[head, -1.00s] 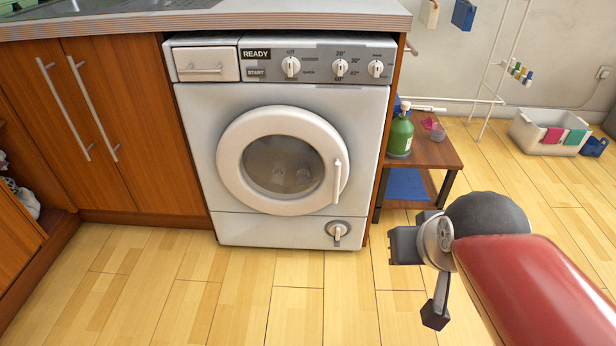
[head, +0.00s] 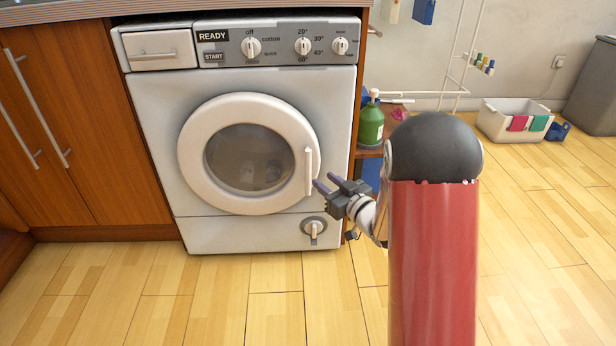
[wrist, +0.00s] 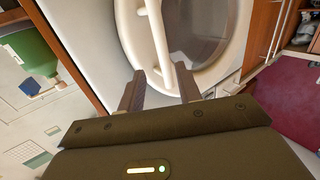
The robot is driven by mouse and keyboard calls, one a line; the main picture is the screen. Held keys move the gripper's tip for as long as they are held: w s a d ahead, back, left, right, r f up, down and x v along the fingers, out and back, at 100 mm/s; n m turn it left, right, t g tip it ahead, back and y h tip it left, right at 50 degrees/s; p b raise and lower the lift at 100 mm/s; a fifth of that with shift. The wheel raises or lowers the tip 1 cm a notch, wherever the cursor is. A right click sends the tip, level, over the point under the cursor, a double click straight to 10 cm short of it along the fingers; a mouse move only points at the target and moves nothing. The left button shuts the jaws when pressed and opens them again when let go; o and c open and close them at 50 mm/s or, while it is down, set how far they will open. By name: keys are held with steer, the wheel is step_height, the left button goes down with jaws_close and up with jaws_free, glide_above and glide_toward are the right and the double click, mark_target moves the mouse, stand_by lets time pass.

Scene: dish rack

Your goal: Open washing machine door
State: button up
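The white washing machine (head: 146,120) stands under the counter with its round door (head: 194,150) shut. The door's upright white handle (head: 308,172) is on the right side of the ring. My gripper (head: 325,184) is open, its two fingers pointing at the lower part of the handle. In the wrist view my gripper's fingertips (wrist: 158,80) are spread apart, and the handle (wrist: 159,40) lies in line with the gap between them. The handle seems to be just beyond the tips. Whether a finger touches the door cannot be told.
A small wooden table (head: 370,152) with a green bottle (head: 371,124) stands right of the machine, partly behind my arm. A grey-white basket (head: 495,124) is on the floor at the back right. The floor (head: 230,300) before the machine is clear.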

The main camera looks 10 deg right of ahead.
mark_target(310, 172)
steer(key=shift+y, duration=0.4)
steer(key=x, duration=0.7)
steer(key=shift+w+a+f, duration=0.3)
steer(key=shift+a, duration=0.05)
jaws_close()
